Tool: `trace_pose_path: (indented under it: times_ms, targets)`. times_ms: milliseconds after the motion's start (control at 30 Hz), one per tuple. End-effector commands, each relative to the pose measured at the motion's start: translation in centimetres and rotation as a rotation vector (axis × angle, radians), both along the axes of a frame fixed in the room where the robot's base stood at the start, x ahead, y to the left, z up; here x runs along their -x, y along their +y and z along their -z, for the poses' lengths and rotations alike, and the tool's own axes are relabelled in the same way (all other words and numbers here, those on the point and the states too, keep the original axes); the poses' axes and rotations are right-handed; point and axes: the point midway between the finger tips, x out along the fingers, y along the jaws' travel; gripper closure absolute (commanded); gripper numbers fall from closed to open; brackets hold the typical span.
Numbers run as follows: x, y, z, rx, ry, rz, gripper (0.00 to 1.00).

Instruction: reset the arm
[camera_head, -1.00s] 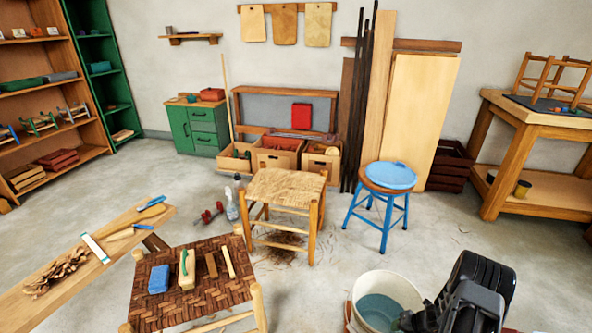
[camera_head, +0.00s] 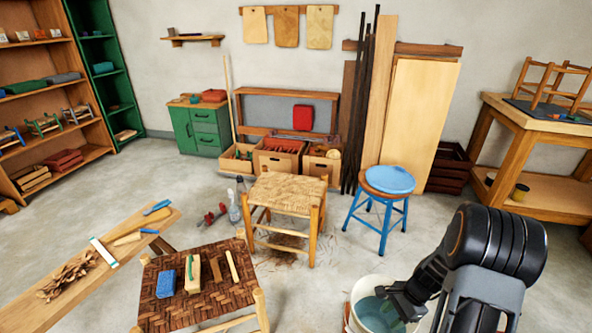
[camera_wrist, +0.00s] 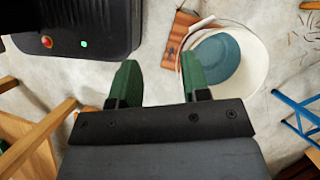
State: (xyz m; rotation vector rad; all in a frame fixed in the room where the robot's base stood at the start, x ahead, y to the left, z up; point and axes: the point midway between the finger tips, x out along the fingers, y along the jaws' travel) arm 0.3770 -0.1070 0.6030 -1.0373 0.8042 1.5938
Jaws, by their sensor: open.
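My gripper (camera_head: 388,300) is at the lower right of the head view, dark and in front of part of the white bucket (camera_head: 357,292). In the wrist view its two green fingers stand wide apart with nothing between them, so my gripper (camera_wrist: 158,82) is open and empty. The bucket (camera_wrist: 258,58), with blue-grey water in it, is to the right of the fingers there. My arm is bent, with its black joint high at the right of the head view.
A blue stool (camera_head: 388,182) stands behind the bucket. A straw-seated stool (camera_head: 285,193) stands at the centre. A woven seat (camera_head: 215,300) carries a blue sponge (camera_head: 166,284) and tools. A plank bench (camera_head: 70,290) is at left. Bare floor lies between the bucket and the blue stool.

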Motion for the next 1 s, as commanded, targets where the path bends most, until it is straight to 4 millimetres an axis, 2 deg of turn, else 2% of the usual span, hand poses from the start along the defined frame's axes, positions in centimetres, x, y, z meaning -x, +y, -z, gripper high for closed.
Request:
trace_pose_path:
  times_ms: [33, 200, 333, 500, 700, 800, 900, 1000]
  targets:
    - [0.3, 1.0, -5.4, 0.026, -0.059, -0.165, 0.57]
    - [2.6, 3.7, -16.6, 0.115, -0.205, -0.658, 0.57]
    - [4.5, 5.5, -24.3, 0.204, -0.292, -0.945, 0.57]
    - [6.5, 7.5, -32.2, 0.335, -0.401, -1.143, 0.57]
    - [7.4, 9.7, -38.9, 0.441, -0.546, -1.226, 0.57]
    - [7.5, 10.4, -41.2, 0.470, -0.602, -1.246, 0.57]
    - [7.5, 10.9, -42.2, 0.479, -0.626, -1.258, 0.57]
    - [7.5, 11.1, -42.2, 0.476, -0.628, -1.266, 0.57]
